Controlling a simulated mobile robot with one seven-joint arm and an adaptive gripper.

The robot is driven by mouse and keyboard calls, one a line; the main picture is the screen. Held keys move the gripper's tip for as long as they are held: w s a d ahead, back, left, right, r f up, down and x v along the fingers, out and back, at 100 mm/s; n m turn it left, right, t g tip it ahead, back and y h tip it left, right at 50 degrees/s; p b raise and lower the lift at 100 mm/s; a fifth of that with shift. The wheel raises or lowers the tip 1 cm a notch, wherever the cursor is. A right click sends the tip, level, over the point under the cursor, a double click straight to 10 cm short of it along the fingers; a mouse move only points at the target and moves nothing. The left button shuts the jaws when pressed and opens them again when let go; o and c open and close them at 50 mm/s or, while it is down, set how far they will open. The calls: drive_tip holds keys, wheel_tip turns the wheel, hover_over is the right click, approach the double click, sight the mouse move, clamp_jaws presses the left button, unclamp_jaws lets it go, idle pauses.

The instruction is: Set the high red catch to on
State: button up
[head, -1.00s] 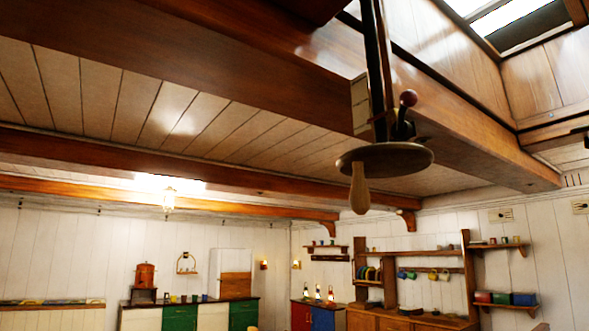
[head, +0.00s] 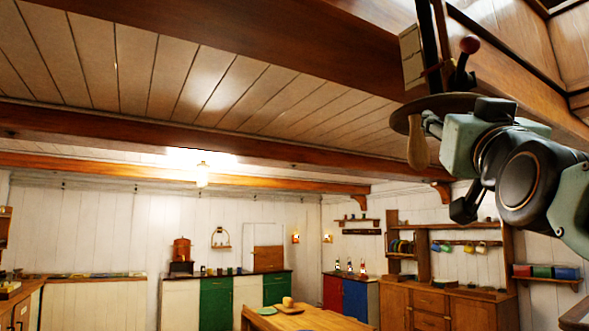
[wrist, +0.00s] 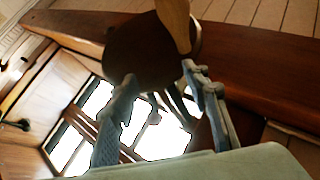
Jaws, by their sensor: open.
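The red knob does not show in the wrist view.
A thick wooden beam (head: 300,35) runs beside the bracket. Skylight panes (wrist: 150,135) show bright in the wrist view. Cabinets, a dresser (head: 455,300) and a table (head: 290,318) stand far below. The space left of the disc is open.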

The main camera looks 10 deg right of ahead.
sight(472, 46)
drive_tip(key=s+d+r+m+h, duration=0.3)
drive_tip(key=s+r+h, duration=0.25)
drive_tip(key=r, duration=0.25)
drive_tip(key=p+x, duration=0.2)
drive_tip(key=x, duration=0.2)
drive_tip(key=p+x, duration=0.2)
drive_tip(key=x, duration=0.2)
drive_tip(key=shift+w+r, duration=0.15)
drive_tip(key=shift+r, duration=0.35)
drive_tip(key=shift+w+d+r+p, duration=0.3)
drive_tip(key=shift+w+r+p, duration=0.1)
drive_tip(key=shift+w+p, duration=0.1)
clamp_jaws()
